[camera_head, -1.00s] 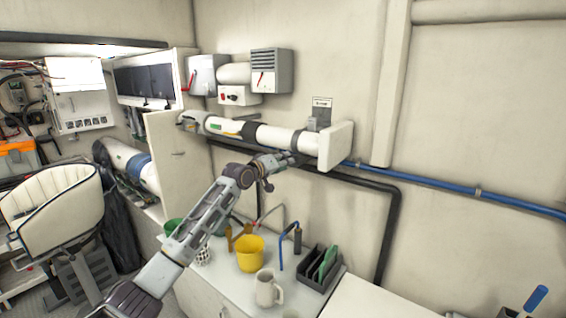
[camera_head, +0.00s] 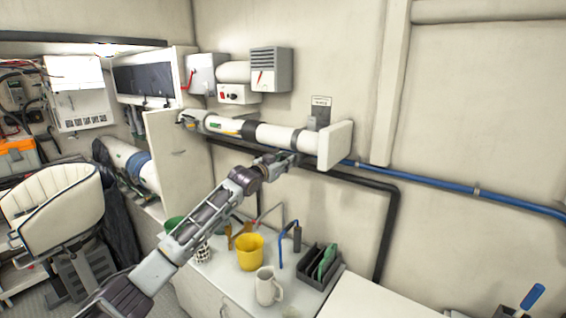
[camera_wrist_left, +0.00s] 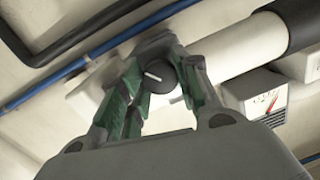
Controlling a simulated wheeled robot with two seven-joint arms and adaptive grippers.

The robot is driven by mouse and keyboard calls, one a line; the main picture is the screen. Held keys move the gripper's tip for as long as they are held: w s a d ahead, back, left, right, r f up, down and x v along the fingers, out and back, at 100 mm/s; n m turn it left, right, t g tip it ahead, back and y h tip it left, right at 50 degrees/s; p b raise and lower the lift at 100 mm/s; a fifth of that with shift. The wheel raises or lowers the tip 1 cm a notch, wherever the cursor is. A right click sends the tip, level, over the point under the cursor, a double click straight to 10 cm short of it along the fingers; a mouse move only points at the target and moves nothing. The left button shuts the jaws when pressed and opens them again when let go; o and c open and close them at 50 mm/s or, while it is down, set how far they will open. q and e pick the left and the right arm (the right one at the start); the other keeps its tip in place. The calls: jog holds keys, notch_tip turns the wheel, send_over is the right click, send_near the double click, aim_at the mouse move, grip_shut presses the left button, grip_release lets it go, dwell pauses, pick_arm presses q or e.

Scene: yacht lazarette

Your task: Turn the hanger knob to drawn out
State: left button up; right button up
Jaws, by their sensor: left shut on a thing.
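The hanger knob (camera_wrist_left: 160,78) is round and black with a white pointer line, seen in the left wrist view. Its line points left and slightly up in that view. My left gripper (camera_wrist_left: 158,92) is shut on it, with the green-padded fingers on either side of the knob. In the head view my left gripper (camera_head: 288,158) is just below the white tube (camera_head: 282,136) on the wall, and the knob cannot be made out there. A small label (camera_head: 321,101) is on the wall above the tube; its text is too small to read. My right gripper is not in view.
A blue pipe (camera_head: 430,183) and a black pipe (camera_head: 350,180) run along the wall near the gripper. Below, the counter holds a yellow cup (camera_head: 250,253), a pale mug (camera_head: 267,287) and a dark rack (camera_head: 315,268). A padded seat (camera_head: 55,205) stands left.

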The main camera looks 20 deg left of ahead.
pick_arm(q)
jog(key=m, duration=0.7)
jog(key=shift+f+t, duration=0.4)
jog(key=o, duration=0.8)
jog(key=shift+c, duration=0.2)
jog(key=shift+o, duration=1.3)
jog(key=shift+a+r, duration=0.1)
jog(key=shift+r, duration=0.05)
jog(key=shift+s+r, duration=0.1)
jog(key=v, duration=1.1)
jog(key=shift+s, duration=0.35)
